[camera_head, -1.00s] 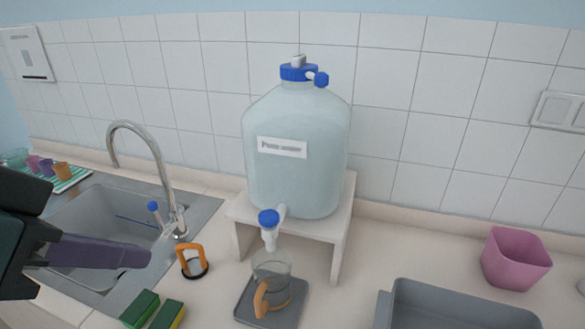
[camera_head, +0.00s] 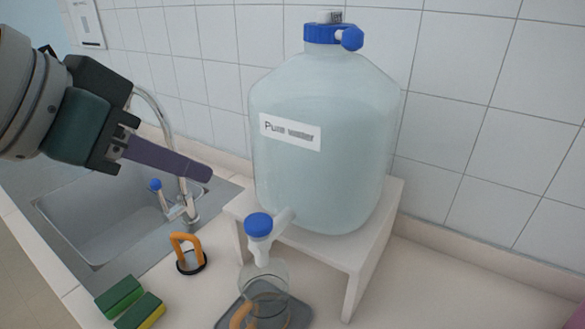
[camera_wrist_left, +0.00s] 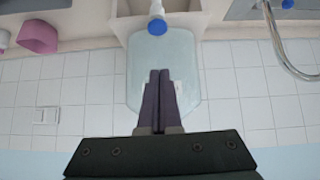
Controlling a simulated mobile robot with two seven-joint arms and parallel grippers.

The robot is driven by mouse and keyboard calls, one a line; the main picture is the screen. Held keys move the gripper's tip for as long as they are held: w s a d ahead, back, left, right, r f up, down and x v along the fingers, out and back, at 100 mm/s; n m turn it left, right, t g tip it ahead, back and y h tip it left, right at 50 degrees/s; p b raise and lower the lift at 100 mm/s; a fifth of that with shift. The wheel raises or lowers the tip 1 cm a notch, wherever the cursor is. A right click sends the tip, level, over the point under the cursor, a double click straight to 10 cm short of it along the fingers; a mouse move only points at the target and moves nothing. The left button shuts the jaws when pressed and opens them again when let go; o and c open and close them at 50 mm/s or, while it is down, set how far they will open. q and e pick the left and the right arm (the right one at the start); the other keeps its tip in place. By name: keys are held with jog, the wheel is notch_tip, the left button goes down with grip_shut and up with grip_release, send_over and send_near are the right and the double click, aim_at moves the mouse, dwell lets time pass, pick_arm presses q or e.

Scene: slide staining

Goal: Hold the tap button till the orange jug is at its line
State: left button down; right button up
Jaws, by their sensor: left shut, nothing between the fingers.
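The blue tap button (camera_head: 259,225) tops the white tap of the large water bottle (camera_head: 315,190), labelled "Pure water". It also shows in the left wrist view (camera_wrist_left: 157,27). The clear jug with the orange handle (camera_head: 266,283) stands on a grey tray (camera_head: 222,318) below the tap; its lower part is cut off by the frame, and I cannot make out its water level or line. My left gripper (camera_head: 208,173) is shut and empty, its purple fingers up and left of the button, apart from it. The fingers also show in the left wrist view (camera_wrist_left: 160,75). My right gripper is out of view.
The bottle stands on a white stand (camera_head: 362,262). To the left are the sink (camera_head: 95,220) with its curved faucet (camera_head: 188,190), an orange-handled holder (camera_head: 187,252) and two green-yellow sponges (camera_head: 140,308).

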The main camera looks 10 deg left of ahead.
pick_arm(q)
send_over(262, 217)
jog(key=s+a, duration=0.1)
jog(key=s, duration=0.2)
jog(key=f, duration=0.7)
jog(key=shift+w+p, duration=0.2)
jog(key=shift+p, duration=0.1)
notch_tip(262, 217, down, 3)
jog(key=shift+s+r, duration=0.1)
jog(key=shift+r, duration=0.1)
jog(key=shift+f, duration=0.55)
